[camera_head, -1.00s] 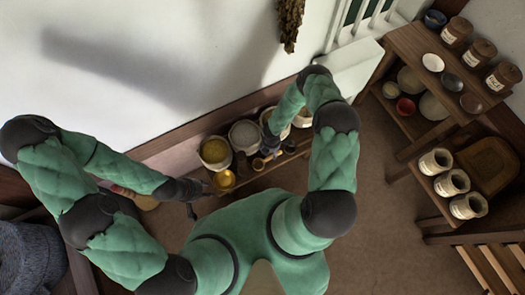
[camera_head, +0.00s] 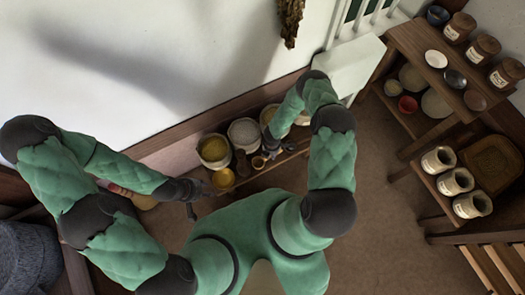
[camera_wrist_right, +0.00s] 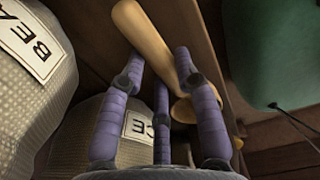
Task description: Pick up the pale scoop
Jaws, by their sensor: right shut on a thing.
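The pale scoop (camera_wrist_right: 150,38) is a tan wooden piece in the right wrist view, running slantwise between the purple fingers of my right gripper (camera_wrist_right: 158,62). The fingers are closed around it; its lower part is partly hidden behind a finger. In the head view my right gripper (camera_head: 270,146) is small, low over the bench by the wall, and the scoop is hard to make out there. My left gripper (camera_head: 200,199) is dark, with fingers spread and empty, left of the bench and apart from the scoop.
Open sacks, one with yellow contents (camera_head: 213,150) and one with grey (camera_head: 243,133), stand along the wall. A labelled sack (camera_wrist_right: 38,70) is close on the left in the wrist view. Shelves (camera_head: 407,40) with jars are at right; floor between is clear.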

